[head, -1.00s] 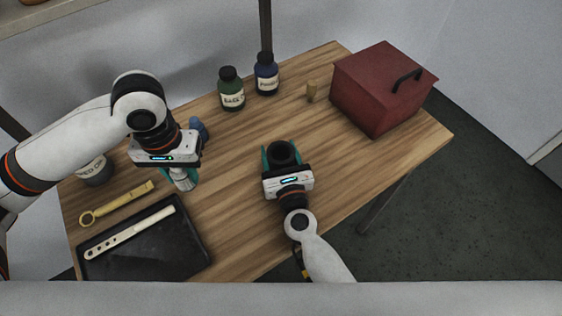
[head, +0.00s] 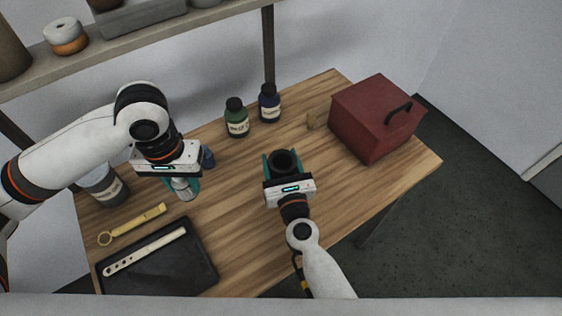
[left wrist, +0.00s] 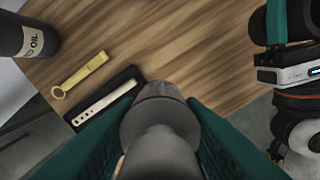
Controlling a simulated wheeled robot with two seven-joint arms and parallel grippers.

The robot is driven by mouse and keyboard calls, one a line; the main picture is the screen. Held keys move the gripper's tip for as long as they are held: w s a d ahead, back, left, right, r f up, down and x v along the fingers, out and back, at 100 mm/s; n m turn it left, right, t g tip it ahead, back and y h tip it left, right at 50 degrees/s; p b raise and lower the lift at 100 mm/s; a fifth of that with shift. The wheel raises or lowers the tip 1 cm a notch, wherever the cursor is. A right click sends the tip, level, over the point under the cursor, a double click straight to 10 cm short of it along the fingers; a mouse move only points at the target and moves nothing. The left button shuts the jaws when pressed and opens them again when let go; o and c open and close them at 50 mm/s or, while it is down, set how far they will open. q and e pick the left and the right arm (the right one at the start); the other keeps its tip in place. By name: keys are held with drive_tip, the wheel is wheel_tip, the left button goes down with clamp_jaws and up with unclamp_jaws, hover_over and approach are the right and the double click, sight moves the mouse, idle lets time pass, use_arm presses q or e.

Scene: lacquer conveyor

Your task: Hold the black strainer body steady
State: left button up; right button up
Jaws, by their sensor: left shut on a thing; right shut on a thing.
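The black strainer body (head: 286,162) is a dark, round, open-topped piece in the middle of the head view. My right gripper (head: 283,159) is shut on it, a green-lined finger on each side, with the opening facing up. My left gripper (head: 182,188) is shut on a grey metallic piece (head: 181,184) over the left part of the table. In the left wrist view this grey rounded piece (left wrist: 160,120) sits between the green fingers, and its far end is hidden. The two grippers are apart. Part of my right gripper shows at the top right there.
A black tray (head: 195,275) with a pale perforated strip (head: 145,252) and a yellow ring-ended tool (head: 132,225) lie at left. The table's right front is clear.

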use_arm(q)
drive_tip(key=shift+r, duration=0.75)
use_arm(e)
drive_tip(key=shift+r, duration=0.8)
use_arm(q)
drive_tip(key=shift+f, duration=0.15)
use_arm(e)
drive_tip(key=shift+f, duration=0.15)
